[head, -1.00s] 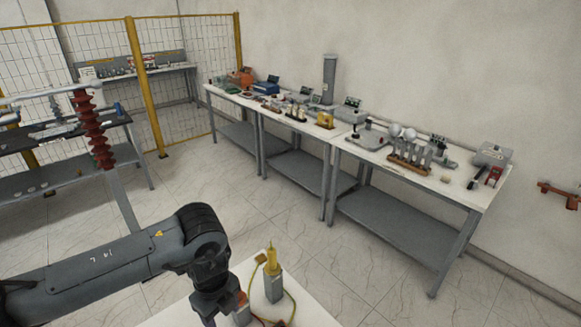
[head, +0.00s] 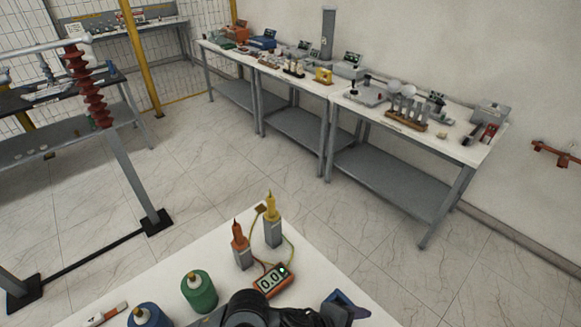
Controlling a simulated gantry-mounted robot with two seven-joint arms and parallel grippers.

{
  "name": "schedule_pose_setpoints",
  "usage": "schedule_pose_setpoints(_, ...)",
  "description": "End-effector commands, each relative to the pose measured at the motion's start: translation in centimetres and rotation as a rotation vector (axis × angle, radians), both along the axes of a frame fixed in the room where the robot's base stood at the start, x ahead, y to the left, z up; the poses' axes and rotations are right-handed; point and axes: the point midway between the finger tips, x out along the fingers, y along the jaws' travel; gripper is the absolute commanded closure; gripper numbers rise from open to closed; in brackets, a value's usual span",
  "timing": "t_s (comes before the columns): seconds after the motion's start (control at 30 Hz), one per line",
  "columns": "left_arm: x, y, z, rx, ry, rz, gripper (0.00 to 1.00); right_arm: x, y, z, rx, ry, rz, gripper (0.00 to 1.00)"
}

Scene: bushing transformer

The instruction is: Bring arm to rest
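My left arm (head: 255,308) shows as a dark joint at the bottom edge, in front of the white table (head: 210,250). A dark blue piece (head: 344,304) beside it looks like the end of my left gripper, mostly cut off. I cannot tell whether it is open or shut, or whether it holds anything. My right gripper is not in view.
On the white table are an orange meter (head: 272,281) reading about 0.0, an orange probe (head: 238,236) and a yellow probe (head: 272,206) in grey stands, a green cylinder (head: 199,292) and a blue cylinder (head: 149,316). A bushing (head: 88,90) stands at left.

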Motion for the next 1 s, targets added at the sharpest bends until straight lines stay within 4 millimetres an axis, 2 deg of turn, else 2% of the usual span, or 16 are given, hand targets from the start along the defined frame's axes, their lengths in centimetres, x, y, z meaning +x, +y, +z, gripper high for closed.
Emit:
schedule_pose_setpoints(0.03, -0.6, -0.6, 0.8, -0.07, 0.025, 0.07, 0.41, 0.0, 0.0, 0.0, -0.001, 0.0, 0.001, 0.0)
schedule_pose_setpoints(0.1, -0.4, -0.4, 2.0, -0.149, 0.05, 0.186, 0.41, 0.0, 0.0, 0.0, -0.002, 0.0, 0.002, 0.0)
schedule_pose_setpoints(0.17, 0.0, 0.4, 2.8, -0.207, 0.081, 0.296, 0.41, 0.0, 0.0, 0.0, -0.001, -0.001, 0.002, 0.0)
schedule_pose_setpoints(0.23, 0.7, 2.1, 3.2, -0.259, 0.126, 0.436, 0.41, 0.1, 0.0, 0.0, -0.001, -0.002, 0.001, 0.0)
schedule_pose_setpoints(0.37, 1.5, 7.3, 2.5, -0.312, 0.233, 0.717, 0.41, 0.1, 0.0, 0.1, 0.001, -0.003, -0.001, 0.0)
schedule_pose_setpoints(0.47, 1.2, 12.5, 0.6, -0.314, 0.335, 0.944, 0.41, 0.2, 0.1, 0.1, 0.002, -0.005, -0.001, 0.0)
schedule_pose_setpoints(0.57, -0.4, 18.4, -1.9, -0.284, 0.446, 1.17, 0.41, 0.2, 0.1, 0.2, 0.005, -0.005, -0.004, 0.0)
schedule_pose_setpoints(0.6, -1.3, 20.6, -3.0, -0.266, 0.49, 1.254, 0.41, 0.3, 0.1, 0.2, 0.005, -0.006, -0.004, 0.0)
schedule_pose_setpoints(0.7, -4.1, 25.5, -5.3, -0.212, 0.587, 1.432, 0.41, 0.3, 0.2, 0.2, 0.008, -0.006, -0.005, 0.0)
schedule_pose_setpoints(0.8, -7.0, 29.2, -6.9, -0.16, 0.665, 1.569, 0.41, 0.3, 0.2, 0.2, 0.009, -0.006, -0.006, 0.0)
schedule_pose_setpoints(1.0, -13.0, 34.9, -9.1, -0.055, 0.797, 1.787, 0.41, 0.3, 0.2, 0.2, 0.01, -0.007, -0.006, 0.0)
